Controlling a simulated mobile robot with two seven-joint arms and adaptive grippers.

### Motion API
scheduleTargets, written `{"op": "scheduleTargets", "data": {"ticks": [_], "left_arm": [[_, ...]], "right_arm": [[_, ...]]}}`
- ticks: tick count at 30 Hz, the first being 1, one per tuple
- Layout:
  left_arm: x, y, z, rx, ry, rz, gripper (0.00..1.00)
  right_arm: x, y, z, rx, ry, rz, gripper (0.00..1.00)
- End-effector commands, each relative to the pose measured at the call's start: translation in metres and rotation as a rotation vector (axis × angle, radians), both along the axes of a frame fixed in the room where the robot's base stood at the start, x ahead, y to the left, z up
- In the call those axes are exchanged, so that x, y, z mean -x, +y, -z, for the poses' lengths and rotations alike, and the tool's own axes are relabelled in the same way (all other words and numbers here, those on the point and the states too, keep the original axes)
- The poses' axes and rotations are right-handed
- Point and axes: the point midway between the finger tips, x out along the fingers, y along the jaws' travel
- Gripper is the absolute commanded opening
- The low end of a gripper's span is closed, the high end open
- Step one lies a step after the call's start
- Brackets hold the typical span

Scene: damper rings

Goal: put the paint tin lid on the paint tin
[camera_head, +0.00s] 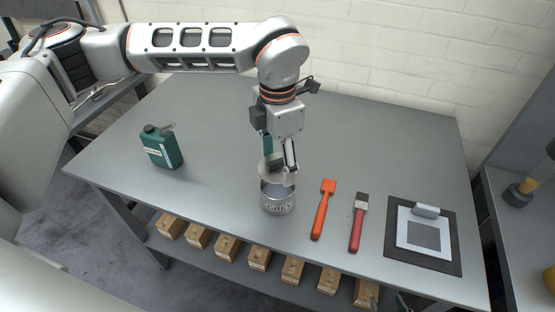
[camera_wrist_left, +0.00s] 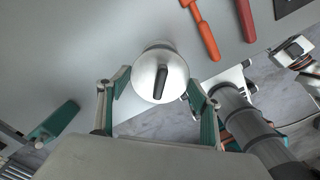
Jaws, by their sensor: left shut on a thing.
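The paint tin (camera_head: 277,201) is an open silver can standing upright near the front middle of the grey table. My left gripper (camera_head: 280,160) points down above it, shut on the paint tin lid (camera_head: 271,170). The lid is a pale round disc, held tilted just over the tin's mouth; I cannot tell whether they touch. In the left wrist view the lid (camera_wrist_left: 148,82) is between my left gripper's fingers (camera_wrist_left: 160,88), with a dark grip on its face, and covers most of the tin. Small dark parts, seemingly of my right gripper (camera_head: 390,301), show at the bottom of the head view.
An orange scraper (camera_head: 322,209) and a red brush (camera_head: 358,222) lie right of the tin. A dark mat (camera_head: 450,262) with a pale sheet lies further right. A green bottle (camera_head: 162,147) stands at the left. Several wooden boxes (camera_head: 226,247) line the shelf below. The table's back is clear.

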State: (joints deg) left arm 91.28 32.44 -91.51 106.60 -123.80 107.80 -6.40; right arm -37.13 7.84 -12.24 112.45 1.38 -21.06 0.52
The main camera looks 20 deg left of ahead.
Motion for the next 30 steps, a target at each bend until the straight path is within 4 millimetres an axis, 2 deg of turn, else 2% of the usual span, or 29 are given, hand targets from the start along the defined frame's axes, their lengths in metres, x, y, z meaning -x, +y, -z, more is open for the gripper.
{"op": "scheduleTargets", "data": {"ticks": [16, 30], "left_arm": [[0.000, 0.000, 0.042, -0.001, 0.002, 0.001, 0.46], [0.000, 0.000, 0.046, -0.001, 0.001, 0.000, 0.46]], "right_arm": [[0.005, -0.001, 0.034, 0.003, 0.015, -0.001, 0.40], [0.006, -0.002, 0.036, 0.003, 0.016, -0.001, 0.40]]}}
